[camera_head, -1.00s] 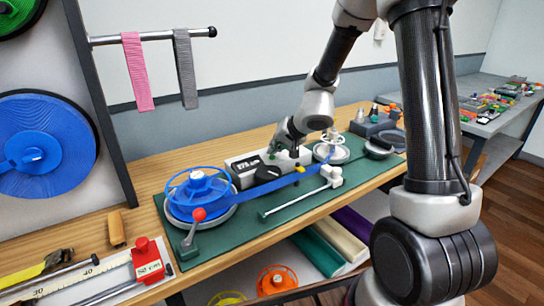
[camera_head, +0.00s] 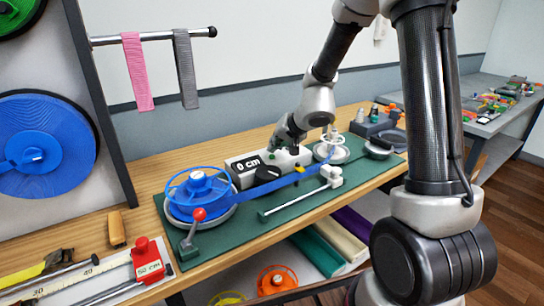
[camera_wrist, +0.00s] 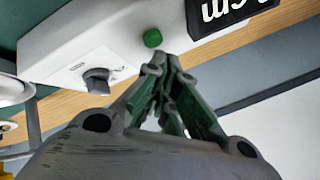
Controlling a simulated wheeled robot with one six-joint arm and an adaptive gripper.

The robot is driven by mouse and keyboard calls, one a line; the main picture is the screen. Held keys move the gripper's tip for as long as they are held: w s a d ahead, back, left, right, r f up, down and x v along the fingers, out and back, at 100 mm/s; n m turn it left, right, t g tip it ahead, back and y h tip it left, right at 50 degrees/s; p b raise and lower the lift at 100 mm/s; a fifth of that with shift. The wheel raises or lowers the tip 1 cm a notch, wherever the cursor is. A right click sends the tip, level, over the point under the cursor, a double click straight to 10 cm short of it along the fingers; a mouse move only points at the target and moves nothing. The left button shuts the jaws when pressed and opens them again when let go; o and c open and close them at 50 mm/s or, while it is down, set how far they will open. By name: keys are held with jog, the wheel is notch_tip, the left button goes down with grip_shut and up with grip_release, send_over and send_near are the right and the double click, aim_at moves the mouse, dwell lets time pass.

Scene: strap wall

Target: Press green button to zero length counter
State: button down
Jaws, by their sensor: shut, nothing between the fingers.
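The length counter is a white box (camera_wrist: 60,45) on the green mat, and its black display (camera_head: 249,163) reads 0 cm. In the wrist view, the round green button (camera_wrist: 153,38) stands on the box between the display and a grey knob (camera_wrist: 97,78). My gripper (camera_wrist: 163,66) is shut and empty. Its fingertips show just below the button in the wrist view and appear slightly apart from it. In the head view, my gripper (camera_head: 273,148) is above the box, behind the display, and largely hides the button.
A blue spool (camera_head: 199,190) with a red-knobbed crank (camera_head: 198,215) stands left of the counter. A blue strap (camera_head: 277,186) runs in front of the counter to a white reel (camera_head: 331,151). A white slide bar (camera_head: 297,203) lies in front.

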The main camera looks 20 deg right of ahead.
aim_at(275, 157)
jog(key=shift+r, duration=0.2)
jog(key=shift+r, duration=2.5)
